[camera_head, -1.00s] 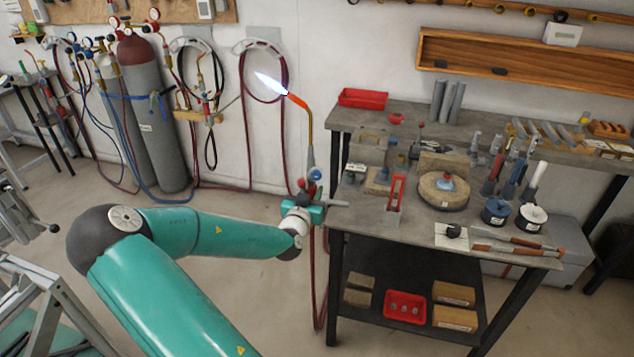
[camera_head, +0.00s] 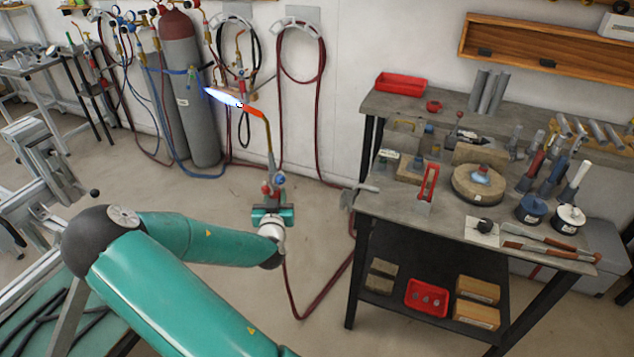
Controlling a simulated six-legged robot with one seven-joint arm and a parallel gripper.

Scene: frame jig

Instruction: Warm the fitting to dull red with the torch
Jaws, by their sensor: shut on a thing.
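My gripper (camera_head: 272,216) is shut on the torch (camera_head: 270,150) by its handle and holds it upright over open floor, left of the bench. The torch's bent neck ends in an orange tip. A lit blue-white flame (camera_head: 222,97) points left and slightly up, away from the bench and touching nothing. I cannot tell for sure which thing is the fitting. A small pale-blue piece (camera_head: 481,176) sits on a round firebrick (camera_head: 462,190) on the bench, well right of the torch.
The red hose (camera_head: 318,302) hangs from the torch and loops toward the bench (camera_head: 394,205). Gas cylinders (camera_head: 186,95) stand by the wall behind the flame. A metal frame (camera_head: 45,160) stands at the left.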

